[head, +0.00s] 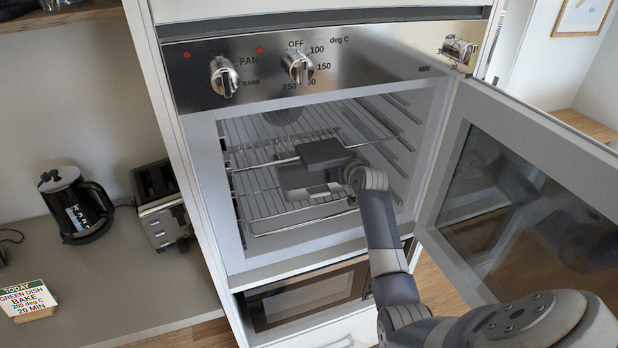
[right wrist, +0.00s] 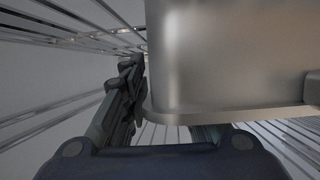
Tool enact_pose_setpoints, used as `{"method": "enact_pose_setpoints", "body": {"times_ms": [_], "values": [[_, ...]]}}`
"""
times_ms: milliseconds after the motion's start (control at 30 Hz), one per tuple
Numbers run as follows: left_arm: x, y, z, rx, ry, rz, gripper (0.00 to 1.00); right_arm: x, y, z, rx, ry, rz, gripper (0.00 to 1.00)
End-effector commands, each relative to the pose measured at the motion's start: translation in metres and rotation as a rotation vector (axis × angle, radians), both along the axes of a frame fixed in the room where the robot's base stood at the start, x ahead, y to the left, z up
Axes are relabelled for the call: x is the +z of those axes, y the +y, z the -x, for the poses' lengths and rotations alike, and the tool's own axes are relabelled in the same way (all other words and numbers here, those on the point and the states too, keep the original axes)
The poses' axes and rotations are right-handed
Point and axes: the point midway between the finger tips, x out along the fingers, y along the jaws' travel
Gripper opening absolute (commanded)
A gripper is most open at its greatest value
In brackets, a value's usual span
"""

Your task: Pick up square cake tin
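The square cake tin (head: 297,185) is grey metal and stands on a wire rack inside the open oven. My right gripper (head: 323,153) reaches in from the right and hides part of the tin from above. In the right wrist view the tin (right wrist: 230,55) fills the upper right, with its rim and a side handle showing. One finger (right wrist: 125,100) is close to the left of the tin's wall. The other finger is mostly hidden behind the rim, so I cannot tell whether they clamp it. My left gripper is not in view.
The open oven door (head: 540,190) stands to the right, close to my right arm. Wire racks (head: 270,140) surround the gripper. A kettle (head: 75,205), a toaster (head: 160,205) and a recipe card (head: 27,300) are on the left counter.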

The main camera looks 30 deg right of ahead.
Motion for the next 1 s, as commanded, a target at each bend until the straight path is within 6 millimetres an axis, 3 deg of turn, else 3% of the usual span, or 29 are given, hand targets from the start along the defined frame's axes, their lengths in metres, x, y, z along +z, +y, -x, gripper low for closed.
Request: {"method": "enact_pose_setpoints", "body": {"times_ms": [33, 133, 167, 1000], "values": [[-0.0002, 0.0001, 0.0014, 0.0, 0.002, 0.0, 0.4, 0.0001, -0.0001, 0.0001, 0.0, 0.0, 0.0, 0.26], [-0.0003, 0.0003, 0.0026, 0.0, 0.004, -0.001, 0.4, 0.0001, -0.0001, 0.0002, 0.0, 0.0, 0.0, 0.03], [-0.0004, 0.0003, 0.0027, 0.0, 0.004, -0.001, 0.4, 0.0001, -0.0001, 0.0002, 0.0, 0.0, 0.0, 0.0], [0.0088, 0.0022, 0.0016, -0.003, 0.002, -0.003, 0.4, 0.0093, 0.0022, -0.0055, 0.001, -0.002, 0.0, 0.0]]}}
